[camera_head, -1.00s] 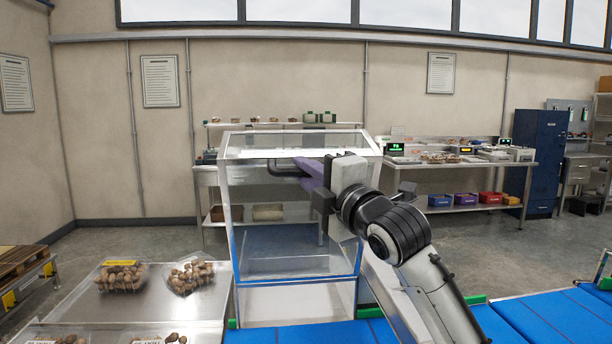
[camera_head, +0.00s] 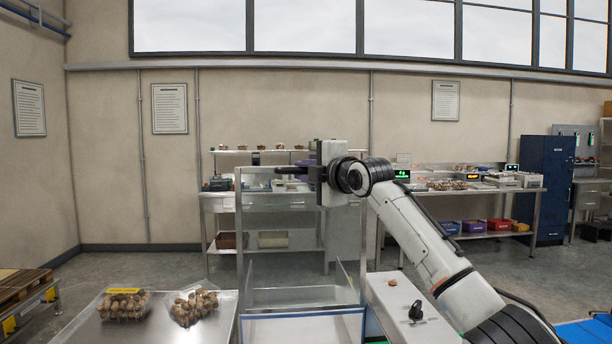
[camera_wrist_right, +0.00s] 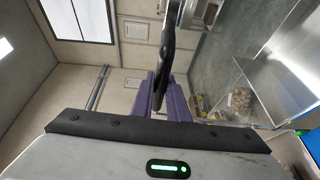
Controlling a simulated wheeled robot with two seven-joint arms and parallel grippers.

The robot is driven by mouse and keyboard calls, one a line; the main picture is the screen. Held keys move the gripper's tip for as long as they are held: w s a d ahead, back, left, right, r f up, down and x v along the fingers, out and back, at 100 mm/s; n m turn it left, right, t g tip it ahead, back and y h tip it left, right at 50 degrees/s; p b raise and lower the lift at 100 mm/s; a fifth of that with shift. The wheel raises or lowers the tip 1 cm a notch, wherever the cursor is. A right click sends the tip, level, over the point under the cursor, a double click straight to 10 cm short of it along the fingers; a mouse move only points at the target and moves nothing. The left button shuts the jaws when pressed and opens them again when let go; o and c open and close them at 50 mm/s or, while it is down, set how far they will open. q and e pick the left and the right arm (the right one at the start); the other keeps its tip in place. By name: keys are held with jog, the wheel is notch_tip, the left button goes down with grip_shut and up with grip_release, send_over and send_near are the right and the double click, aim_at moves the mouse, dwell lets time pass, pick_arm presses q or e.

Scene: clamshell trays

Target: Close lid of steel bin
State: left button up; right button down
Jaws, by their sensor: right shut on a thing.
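A tall clear-walled enclosure with thin metal edges (camera_head: 239,235) stands in front of me in the head view. A dark bar handle (camera_head: 290,170) is at its top, and it also shows in the wrist view (camera_wrist_right: 167,60). My right gripper (camera_head: 312,172) reaches in from the right and is shut on the handle. In the wrist view its purple fingers (camera_wrist_right: 161,98) lie on both sides of the dark bar. The far ends of the fingers are partly hidden. My left gripper is not in view.
A metal table (camera_head: 140,332) with clear packs of brown produce (camera_head: 194,304) stands at left. A light box with a black knob (camera_head: 416,311) is at right, below my arm. Shelving and benches (camera_head: 485,188) line the back wall. Open floor lies between.

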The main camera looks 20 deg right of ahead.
jog(key=shift+w, duration=0.5)
jog(key=c, duration=1.7)
grip_release()
jog(key=shift+c, duration=0.2)
jog(key=shift+d, duration=0.1)
